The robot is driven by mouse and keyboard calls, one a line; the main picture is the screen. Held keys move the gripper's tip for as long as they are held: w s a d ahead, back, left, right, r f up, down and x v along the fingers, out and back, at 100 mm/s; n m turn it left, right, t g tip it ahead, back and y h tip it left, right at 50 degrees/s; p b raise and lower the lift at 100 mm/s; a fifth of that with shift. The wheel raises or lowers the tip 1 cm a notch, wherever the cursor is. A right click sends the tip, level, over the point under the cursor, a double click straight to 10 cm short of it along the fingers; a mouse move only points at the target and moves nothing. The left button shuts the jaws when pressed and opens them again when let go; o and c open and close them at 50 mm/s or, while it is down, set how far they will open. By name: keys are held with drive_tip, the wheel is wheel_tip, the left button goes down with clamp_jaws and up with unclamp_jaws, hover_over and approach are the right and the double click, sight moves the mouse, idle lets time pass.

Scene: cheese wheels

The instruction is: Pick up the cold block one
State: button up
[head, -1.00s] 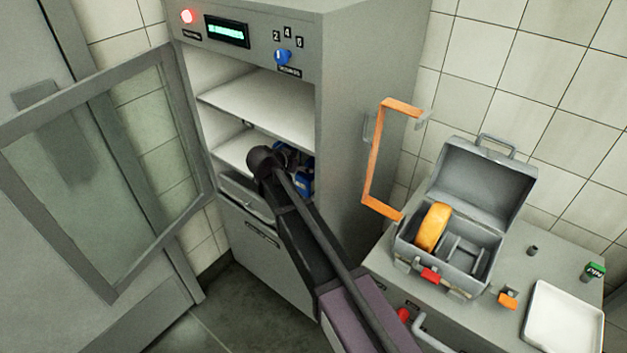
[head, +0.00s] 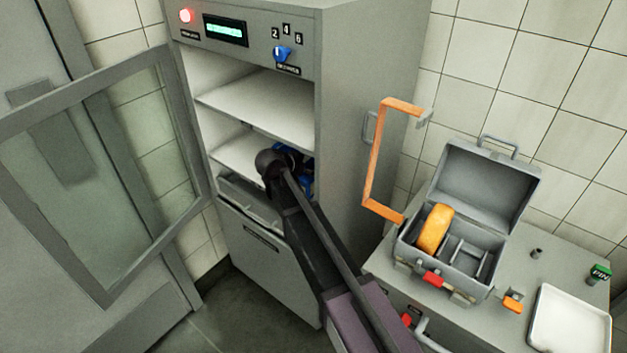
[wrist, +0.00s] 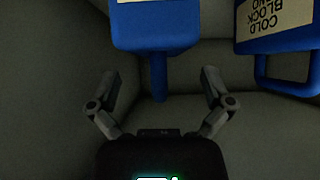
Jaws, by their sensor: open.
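Two blue blocks with pale labels show in the wrist view. One blue block (wrist: 155,28) is at the top centre, straight ahead of my gripper, its label cut off by the frame edge. A narrow blue part extends from it between the fingers. The other blue block (wrist: 280,40) is at the upper right; its upside-down label reads "COLD BLOCK", with the last word unclear. I cannot tell which is number one. My gripper (wrist: 160,78) is open and empty, its fingers apart. In the head view, blue parts (head: 308,183) show inside the cabinet behind my arm, which hides most of them.
The grey cabinet (head: 362,100) has its glazed door (head: 95,170) swung open to the left and a shelf (head: 262,105) above my arm. On the right, a counter holds an open grey case (head: 485,185) with an orange wheel (head: 435,228), and a white tray (head: 568,320).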

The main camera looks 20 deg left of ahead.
drive_tip(key=shift+b+x, duration=0.8)
drive_tip(key=shift+x, duration=0.85)
drive_tip(key=shift+f, duration=0.1)
drive_tip(key=c, duration=1.1)
